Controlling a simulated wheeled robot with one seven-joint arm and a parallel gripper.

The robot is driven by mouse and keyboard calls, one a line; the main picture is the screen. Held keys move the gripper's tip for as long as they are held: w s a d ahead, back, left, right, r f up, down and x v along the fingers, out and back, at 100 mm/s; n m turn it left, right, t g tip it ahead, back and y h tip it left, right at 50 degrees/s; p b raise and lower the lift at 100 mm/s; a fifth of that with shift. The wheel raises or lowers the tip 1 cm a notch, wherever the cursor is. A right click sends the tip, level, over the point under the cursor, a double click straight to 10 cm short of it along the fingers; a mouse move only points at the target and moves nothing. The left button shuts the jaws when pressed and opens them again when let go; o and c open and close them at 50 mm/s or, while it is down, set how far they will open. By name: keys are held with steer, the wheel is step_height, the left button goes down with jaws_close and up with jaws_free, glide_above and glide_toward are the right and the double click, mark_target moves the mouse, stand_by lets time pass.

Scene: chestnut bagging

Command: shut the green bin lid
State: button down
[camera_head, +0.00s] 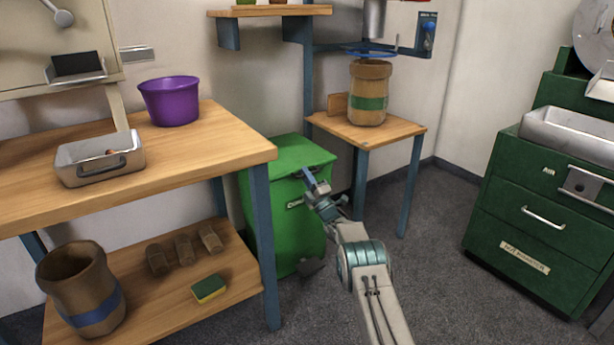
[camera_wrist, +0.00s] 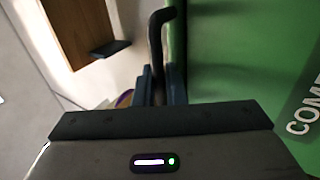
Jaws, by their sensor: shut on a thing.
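The green bin (camera_head: 278,232) stands on the floor between the wooden workbench and the small stand. Its lid (camera_head: 296,150) looks flat across the top in the head view; I cannot tell if a narrow gap remains. My gripper (camera_head: 311,182) is at the bin's upper front edge, on its right side. In the wrist view my gripper (camera_wrist: 160,88) has its blue fingers shut on a black bent handle (camera_wrist: 160,40). The bin's green surface with white lettering (camera_wrist: 250,60) is beside the handle on the right. The handle's attachment is not clear.
The workbench (camera_head: 222,150) is close on the bin's left, with a purple bowl (camera_head: 170,102) and a metal tray (camera_head: 75,172). Floor is open before the green drawers (camera_head: 530,215).

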steer(key=shift+a+f, duration=0.15)
steer(key=shift+a, duration=0.1)
steer(key=c, duration=1.8)
jaws_free()
steer(key=p+v, duration=0.1)
steer(key=v, duration=0.3)
steer(key=p+v, duration=0.2)
steer(key=v, duration=0.3)
steer(key=p+v, duration=0.2)
steer(key=v, duration=0.3)
steer(key=shift+d, duration=0.25)
steer(key=shift+r, duration=0.3)
